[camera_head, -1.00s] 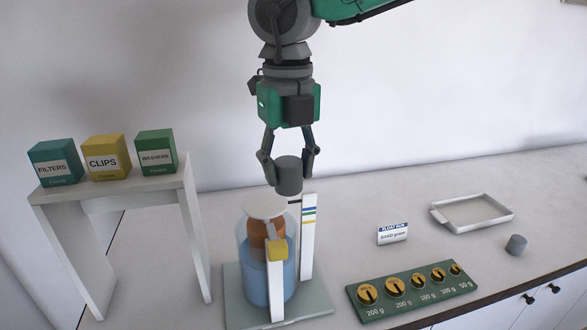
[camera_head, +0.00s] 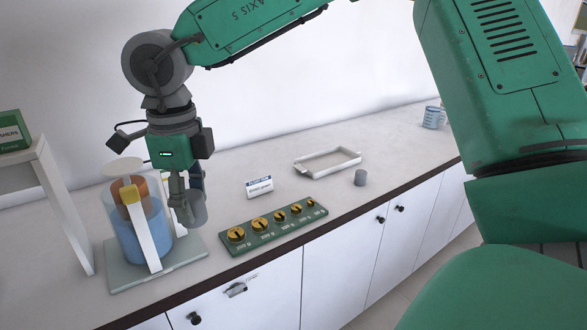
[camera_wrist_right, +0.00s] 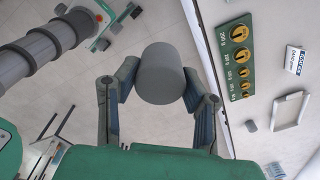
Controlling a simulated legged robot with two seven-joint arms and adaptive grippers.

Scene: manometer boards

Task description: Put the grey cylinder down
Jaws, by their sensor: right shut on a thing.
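My right gripper (camera_head: 188,203) is shut on a grey cylinder (camera_head: 197,212). It holds the cylinder in the air, just right of the blue-filled vessel in the head view. In the right wrist view, the cylinder (camera_wrist_right: 162,72) sits between the two fingers of the gripper (camera_wrist_right: 155,88). A second, smaller grey cylinder (camera_head: 361,178) stands on the counter right of the weight board. My left gripper is not in view.
The vessel (camera_head: 143,238) with its upright strips and white top disc stands on a grey base plate. A white shelf (camera_head: 62,205) stands left.

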